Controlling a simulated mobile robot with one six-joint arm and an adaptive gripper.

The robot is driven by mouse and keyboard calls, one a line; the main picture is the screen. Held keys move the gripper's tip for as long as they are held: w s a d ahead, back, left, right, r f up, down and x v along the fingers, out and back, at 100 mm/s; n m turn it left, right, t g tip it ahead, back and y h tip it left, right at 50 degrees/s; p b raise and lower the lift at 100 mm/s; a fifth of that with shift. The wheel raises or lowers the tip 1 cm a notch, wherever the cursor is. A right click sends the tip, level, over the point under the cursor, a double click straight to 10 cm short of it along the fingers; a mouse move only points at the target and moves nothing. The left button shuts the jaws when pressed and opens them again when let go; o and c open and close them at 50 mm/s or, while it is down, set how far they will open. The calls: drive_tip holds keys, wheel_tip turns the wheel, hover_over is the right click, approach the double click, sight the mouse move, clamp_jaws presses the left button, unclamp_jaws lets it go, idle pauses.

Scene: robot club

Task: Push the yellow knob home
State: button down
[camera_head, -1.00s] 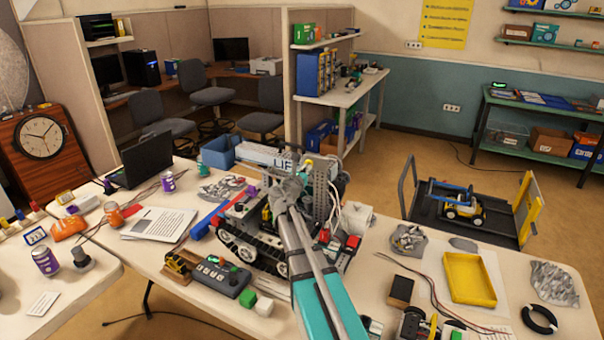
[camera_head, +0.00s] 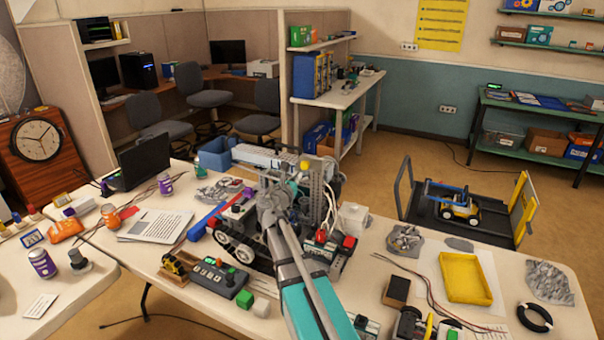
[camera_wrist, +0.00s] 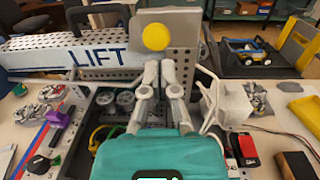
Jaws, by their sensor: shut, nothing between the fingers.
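The round yellow knob (camera_wrist: 155,37) faces me in the wrist view, on a light grey block in front of a perforated grey plate. It also shows small in the head view (camera_head: 304,165), at the top of the tracked robot (camera_head: 235,243). My gripper (camera_wrist: 162,66) is shut and empty. In the wrist view its fingertips are just below the knob in the picture. In the head view my gripper (camera_head: 270,203) is over the tracked robot, left of and lower than the knob. I cannot tell the exact gap between fingertips and knob.
A long beam marked LIFT (camera_wrist: 75,54) lies left of the knob. White cables and a pale box (camera_wrist: 226,102) are close on the right. A control box with buttons (camera_head: 217,277) and a yellow tray (camera_head: 466,277) are on the table.

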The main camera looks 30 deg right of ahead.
drive_tip(key=v, duration=0.9)
drive_tip(key=shift+w, duration=0.1)
drive_tip(key=s+a+f+m+g+y, duration=0.2)
drive_tip(key=s+f+m+g+y, duration=0.45)
drive_tip(key=f+m, duration=0.7)
drive_tip(key=s+a+f+m+g+y, duration=0.2)
drive_tip(key=s+a+m+y, duration=0.1)
drive_tip(key=s+a+m, duration=0.3)
drive_tip(key=s+a+f+m+g+y, duration=0.3)
drive_tip(key=s+a+m+y, duration=0.1)
drive_tip(key=s+a+m, duration=0.2)
drive_tip(key=shift+s+a+f+m, duration=0.3)
drive_tip(key=shift+a+m, duration=0.05)
drive_tip(key=shift+a, duration=0.25)
